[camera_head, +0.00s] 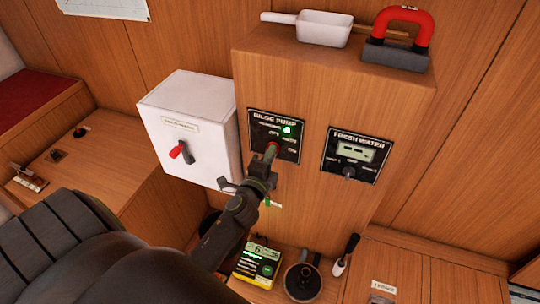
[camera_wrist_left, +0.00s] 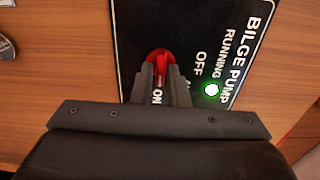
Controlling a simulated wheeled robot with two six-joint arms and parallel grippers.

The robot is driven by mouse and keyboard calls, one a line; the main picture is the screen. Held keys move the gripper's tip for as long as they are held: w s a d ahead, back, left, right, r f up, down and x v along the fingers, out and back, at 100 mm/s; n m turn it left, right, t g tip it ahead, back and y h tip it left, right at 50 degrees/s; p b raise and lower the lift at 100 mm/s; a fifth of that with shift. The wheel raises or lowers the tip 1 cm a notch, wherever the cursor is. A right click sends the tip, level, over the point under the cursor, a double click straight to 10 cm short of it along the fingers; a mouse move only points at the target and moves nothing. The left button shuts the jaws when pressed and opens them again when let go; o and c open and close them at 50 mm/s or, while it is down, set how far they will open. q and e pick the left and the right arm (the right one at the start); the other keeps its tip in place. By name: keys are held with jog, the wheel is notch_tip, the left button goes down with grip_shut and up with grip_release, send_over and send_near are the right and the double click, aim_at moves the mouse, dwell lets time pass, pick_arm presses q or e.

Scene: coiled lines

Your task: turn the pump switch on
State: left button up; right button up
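The bilge pump panel (camera_head: 286,124) is black with white lettering, on the front of a wooden cabinet. Its red pump switch (camera_head: 271,149) is a small lever, also seen in the left wrist view (camera_wrist_left: 168,54). There it points down between my fingers, toward the ON label (camera_wrist_left: 156,97). A green light beside RUNNING is lit (camera_wrist_left: 211,90). My left gripper (camera_head: 268,163) is at the panel, its narrow fingertips (camera_wrist_left: 163,72) close together on either side of the lever. The fingers hide part of the lever. My right gripper is not in view.
A fresh water panel (camera_head: 357,154) is to the right. A white box (camera_head: 189,124) with a red switch projects at left. A scoop (camera_head: 323,28) and a red-handled tool (camera_head: 401,38) lie on top. A yellow-green device (camera_head: 258,262) stands below.

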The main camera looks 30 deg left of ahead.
pick_arm(q)
jog(key=o, duration=0.3)
jog(key=b+v, duration=0.2)
jog(key=v, duration=1.5)
jog(key=shift+s+d, duration=0.15)
jog(key=shift+s, duration=0.05)
jog(key=s+f+n+g+h+b, duration=0.1)
jog(key=s+f+n+g, duration=0.25)
jog(key=f, duration=1.45)
jog(key=s+f+n+g+h+b, duration=0.1)
jog(key=s+f+n+g, duration=0.3)
jog(key=f, duration=1.3)
jog(key=s+a+f+n+g+h+b, duration=0.1)
jog(key=s+f+n+g, duration=0.7)
jog(key=s+f, duration=1)
jog(key=shift+s+a+f+n+g+b, duration=0.35)
jog(key=shift+s+a+g+b, duration=0.15)
jog(key=shift+s, duration=0.7)
